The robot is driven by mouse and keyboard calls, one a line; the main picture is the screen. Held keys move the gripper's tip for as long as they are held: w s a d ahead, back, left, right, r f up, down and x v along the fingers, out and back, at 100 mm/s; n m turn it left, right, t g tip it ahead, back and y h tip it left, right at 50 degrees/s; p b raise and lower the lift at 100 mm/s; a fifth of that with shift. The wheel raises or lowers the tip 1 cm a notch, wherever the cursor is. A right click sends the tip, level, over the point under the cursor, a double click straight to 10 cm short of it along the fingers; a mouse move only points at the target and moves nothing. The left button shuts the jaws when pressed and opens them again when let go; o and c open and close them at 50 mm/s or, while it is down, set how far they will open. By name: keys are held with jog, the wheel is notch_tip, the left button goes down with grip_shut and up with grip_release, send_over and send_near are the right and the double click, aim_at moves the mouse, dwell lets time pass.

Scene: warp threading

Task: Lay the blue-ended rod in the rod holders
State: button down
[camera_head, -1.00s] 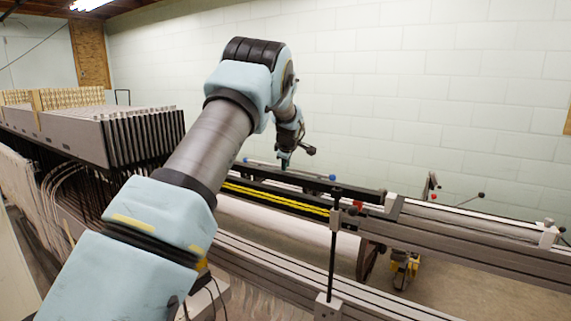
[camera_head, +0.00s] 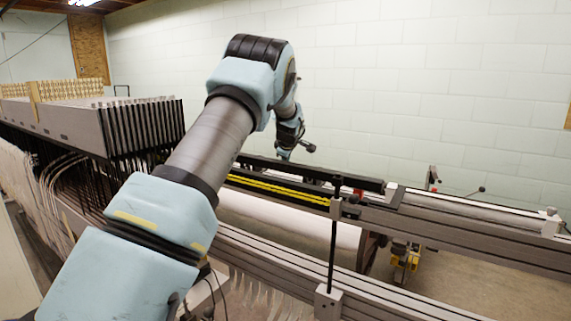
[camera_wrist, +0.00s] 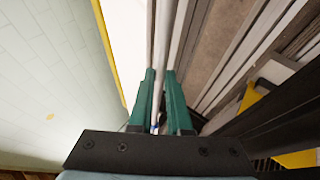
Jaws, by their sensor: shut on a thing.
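My gripper (camera_head: 284,154) is low, at the far side of the black beam (camera_head: 350,181); the beam hides its fingertips in the head view. In the wrist view its green fingers (camera_wrist: 159,75) are shut on a thin pale rod (camera_wrist: 158,92), which runs away from the camera between them. A small blue spot shows deep between the fingers; I cannot tell whether it is the rod's end. The rod is hidden in the head view. I cannot make out the rod holders, nor whether the rod touches them.
Yellow strips (camera_head: 275,189) lie along the near side of the beam. A black upright post (camera_head: 333,255) stands in front of it. Grey rails (camera_head: 470,232) run to the right. A rack of dark frames (camera_head: 145,128) stands at the left. A pale block wall is behind.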

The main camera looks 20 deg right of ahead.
jog(key=shift+f, duration=0.2)
jog(key=c, duration=0.8)
grip_release()
